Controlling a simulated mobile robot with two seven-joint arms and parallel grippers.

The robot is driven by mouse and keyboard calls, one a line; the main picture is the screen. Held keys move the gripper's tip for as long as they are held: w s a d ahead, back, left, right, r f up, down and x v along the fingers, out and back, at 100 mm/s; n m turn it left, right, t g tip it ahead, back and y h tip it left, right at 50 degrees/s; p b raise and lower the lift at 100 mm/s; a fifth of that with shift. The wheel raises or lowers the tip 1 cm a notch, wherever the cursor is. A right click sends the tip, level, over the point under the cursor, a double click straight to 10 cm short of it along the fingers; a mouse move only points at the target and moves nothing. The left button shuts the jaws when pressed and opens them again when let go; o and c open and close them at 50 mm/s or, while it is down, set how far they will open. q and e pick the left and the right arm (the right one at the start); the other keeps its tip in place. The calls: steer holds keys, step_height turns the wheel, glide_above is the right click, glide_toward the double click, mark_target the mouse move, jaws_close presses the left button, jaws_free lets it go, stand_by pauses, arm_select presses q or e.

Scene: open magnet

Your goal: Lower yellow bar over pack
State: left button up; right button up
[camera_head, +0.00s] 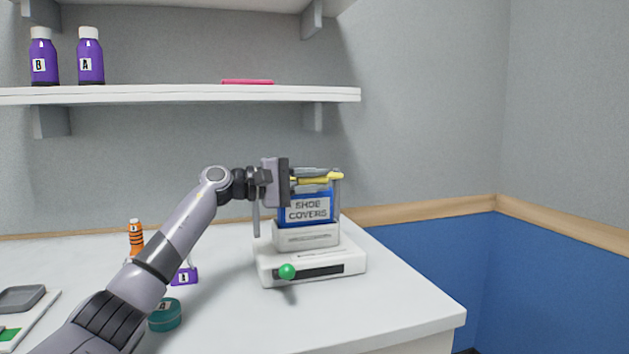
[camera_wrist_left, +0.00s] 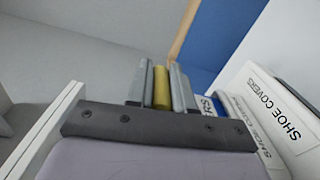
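The yellow bar (camera_head: 329,178) lies across the upper part of the dispenser, above the blue pack (camera_head: 308,209) labelled SHOE COVERS. The pack stands upright in the white dispenser (camera_head: 312,265), between grey posts. My left gripper (camera_head: 312,177) reaches in from the left at bar height, with its fingers on the bar. The left wrist view shows the yellow bar (camera_wrist_left: 161,88) between the two grey fingers (camera_wrist_left: 162,90), which close tightly along both its sides. Part of the bar is hidden by the fingers. My right gripper is not in view.
A green knob (camera_head: 287,271) sits on the dispenser's front. Left on the white table (camera_head: 400,310) are an orange striped bottle (camera_head: 136,238), a purple item (camera_head: 185,276) and a teal round container (camera_head: 165,315). A shelf (camera_head: 180,95) hangs above; the table's right side is clear.

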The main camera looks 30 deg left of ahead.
arm_select(q)
steer(key=o, duration=0.4)
steer(key=shift+a, duration=0.1)
steer(key=shift+c, duration=0.2)
step_height(320, 180, up, 20)
steer(key=p, duration=0.5)
steer(key=shift+p, duration=0.3)
steer(key=shift+f, duration=0.1)
